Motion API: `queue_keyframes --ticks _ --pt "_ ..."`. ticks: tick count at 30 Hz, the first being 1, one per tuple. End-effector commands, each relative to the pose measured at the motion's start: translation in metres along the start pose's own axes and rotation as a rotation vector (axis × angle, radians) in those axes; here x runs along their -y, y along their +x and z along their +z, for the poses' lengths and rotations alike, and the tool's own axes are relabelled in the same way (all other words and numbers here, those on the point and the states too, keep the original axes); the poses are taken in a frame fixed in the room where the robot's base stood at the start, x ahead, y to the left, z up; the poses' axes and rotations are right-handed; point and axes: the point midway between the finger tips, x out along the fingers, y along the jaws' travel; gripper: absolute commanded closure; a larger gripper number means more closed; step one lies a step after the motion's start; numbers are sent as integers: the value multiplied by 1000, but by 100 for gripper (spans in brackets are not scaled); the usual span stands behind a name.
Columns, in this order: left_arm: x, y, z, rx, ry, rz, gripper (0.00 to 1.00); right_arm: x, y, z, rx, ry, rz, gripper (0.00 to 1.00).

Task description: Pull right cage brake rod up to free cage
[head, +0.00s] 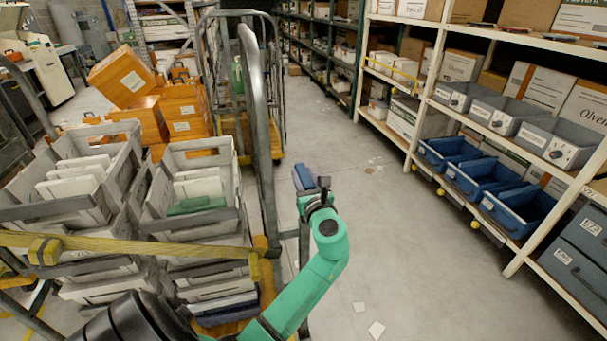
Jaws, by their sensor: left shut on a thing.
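The right cage (258,115) is a grey tubular frame left of centre, loaded with grey crates. My left arm is green and reaches up from the bottom. Its gripper (303,180) is at the right side of the cage, shut on what looks like the brake rod (304,240). The rod shows as a dark grey upright bar below the wrist, close beside the cage frame. Bluish blocks show at the gripper's end; I cannot tell where fingers end and rod begins. The arm hides the rod's lower part. My right gripper is not in view.
Grey crates (205,152) are held by a yellow strap (140,247). Orange boxes (122,77) are stacked behind. White shelving (480,105) with blue bins (515,210) stands on the right. The aisle floor (370,230) between is clear apart from paper scraps (376,329).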

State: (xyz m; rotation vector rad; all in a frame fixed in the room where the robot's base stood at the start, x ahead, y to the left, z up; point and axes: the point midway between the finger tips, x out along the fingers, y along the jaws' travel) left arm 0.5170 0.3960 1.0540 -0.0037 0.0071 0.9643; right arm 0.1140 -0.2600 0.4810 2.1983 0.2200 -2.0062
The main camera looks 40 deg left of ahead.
Motion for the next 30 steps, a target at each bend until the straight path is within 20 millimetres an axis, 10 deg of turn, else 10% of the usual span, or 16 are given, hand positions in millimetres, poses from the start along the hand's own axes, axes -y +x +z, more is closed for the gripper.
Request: queue_keyframes --ticks 10,11,13,23,30 --pt "0 1 15 20 -4 0 100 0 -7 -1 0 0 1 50" --pt "0 1 15 21 -4 1 51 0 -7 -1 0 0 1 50" --pt "0 0 14 19 -3 1 32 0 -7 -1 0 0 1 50" --pt "0 -2 9 10 -1 -1 32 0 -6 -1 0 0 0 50" --pt "0 -52 4 7 -3 -3 32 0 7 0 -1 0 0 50"
